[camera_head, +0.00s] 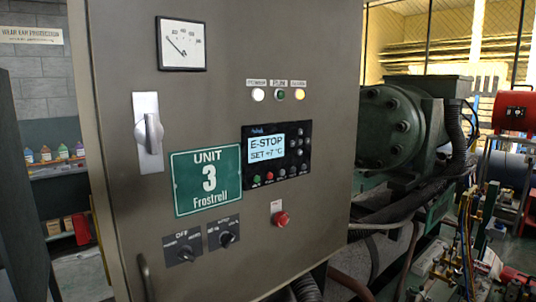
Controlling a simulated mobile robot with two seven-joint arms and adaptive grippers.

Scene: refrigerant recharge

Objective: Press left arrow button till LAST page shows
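The control panel (278,157) is a black unit on the grey cabinet door, right of the green "UNIT 3 Frostrell" sign. Its lit screen (266,147) reads "E-STOP" and "SET +7 °C". A row of small buttons (281,175) runs below the screen, with a green and a red one at the left. More small round buttons (302,141) sit right of the screen. Their markings are too small to read, so I cannot tell which is the left arrow. Neither gripper is in view.
The cabinet door (225,80) also carries a gauge (182,45), a handle (149,134), a red push button (281,218), two rotary switches (182,250) and three lamps (279,95). A green compressor (400,127) and hoses stand at right. Nothing blocks the panel's front.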

